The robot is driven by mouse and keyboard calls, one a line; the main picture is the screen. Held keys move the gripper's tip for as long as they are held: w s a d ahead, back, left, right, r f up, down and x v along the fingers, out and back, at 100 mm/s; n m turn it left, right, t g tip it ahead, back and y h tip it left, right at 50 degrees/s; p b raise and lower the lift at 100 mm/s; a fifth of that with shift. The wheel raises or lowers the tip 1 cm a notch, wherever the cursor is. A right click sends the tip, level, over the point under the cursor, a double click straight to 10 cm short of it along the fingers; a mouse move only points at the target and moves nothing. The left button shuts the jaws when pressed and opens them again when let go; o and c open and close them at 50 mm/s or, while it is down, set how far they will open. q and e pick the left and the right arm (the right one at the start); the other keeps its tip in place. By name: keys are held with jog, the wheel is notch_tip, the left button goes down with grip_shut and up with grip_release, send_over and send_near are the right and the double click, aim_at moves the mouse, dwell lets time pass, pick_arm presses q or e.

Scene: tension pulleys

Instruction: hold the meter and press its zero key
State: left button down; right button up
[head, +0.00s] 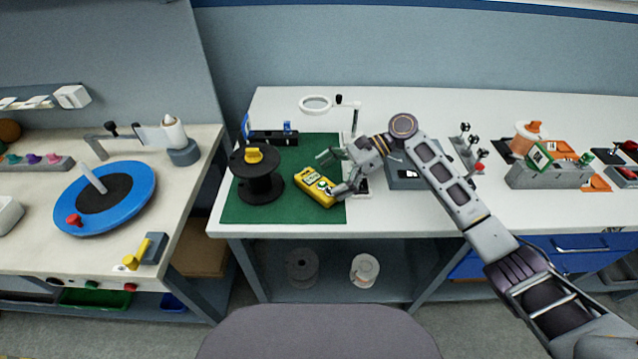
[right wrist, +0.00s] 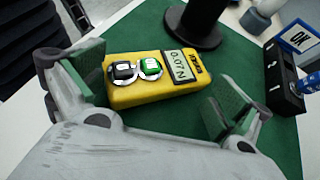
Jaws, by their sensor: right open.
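The yellow meter (head: 314,190) lies on the green mat (head: 300,215), to the right of a black spool. In the right wrist view the meter (right wrist: 130,97) shows a display reading 0.07 N, a green key (right wrist: 150,66) and a black key (right wrist: 122,71), both ringed in silver. I cannot read which key is zero. My right gripper (head: 334,175) is open at the meter's right end. In the right wrist view its green-padded fingers (right wrist: 155,92) stand apart on either side of the meter, without visible grip on it. My left gripper is not in view.
The black spool (head: 260,183) stands close left of the meter. A black holder with blue parts (head: 273,137) and a magnifier (head: 315,104) are behind. A grey box (head: 405,178) lies right of the mat. The mat's front is clear.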

aim_at(318, 187)
jog(key=shift+s+a+f+p, duration=0.15)
jog(key=shift+a+f+p, duration=0.05)
jog(key=shift+a+p, duration=0.25)
jog(key=shift+s+a+f, duration=0.1)
jog(key=shift+a+f, duration=0.2)
jog(key=shift+a, duration=0.15)
jog(key=shift+p, duration=0.3)
jog(key=c, duration=0.7)
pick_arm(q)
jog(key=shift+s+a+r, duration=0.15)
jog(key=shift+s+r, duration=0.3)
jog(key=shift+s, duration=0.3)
pick_arm(e)
jog(key=shift+c, duration=0.4)
jog(key=shift+f, duration=0.1)
jog(key=shift+c, duration=0.2)
jog(key=shift+s+f, duration=0.15)
jog(key=shift+c, duration=0.2)
